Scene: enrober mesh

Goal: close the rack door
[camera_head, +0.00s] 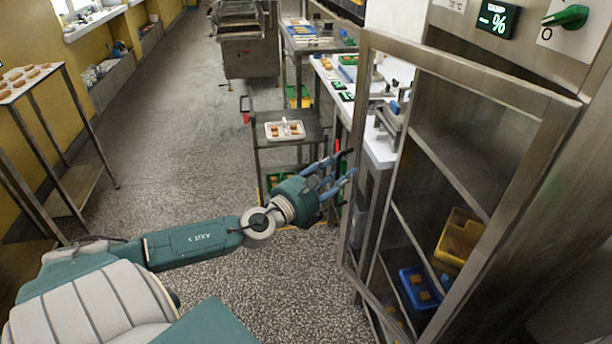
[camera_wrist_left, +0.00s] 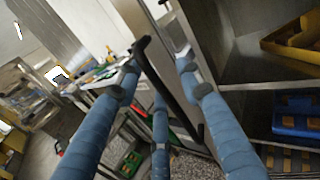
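The rack door (camera_head: 465,70) is a metal frame with a clear pane, standing open in front of the rack, whose shelves (camera_head: 455,165) show through it. A long black handle (camera_wrist_left: 168,88) runs along the door's edge in the left wrist view. My left gripper (camera_head: 340,175) is at the door's free left edge, its blue fingers spread. In the left wrist view the open fingers (camera_wrist_left: 158,90) lie around and beside the handle; I cannot tell whether they touch it. My right gripper is not in view.
The rack holds a yellow tray (camera_head: 460,236) and a blue tray (camera_head: 420,288). A cart (camera_head: 290,145) with a white tray stands behind my left gripper. A metal table (camera_head: 75,190) stands at the left. Speckled floor (camera_head: 270,285) is clear in front of the rack.

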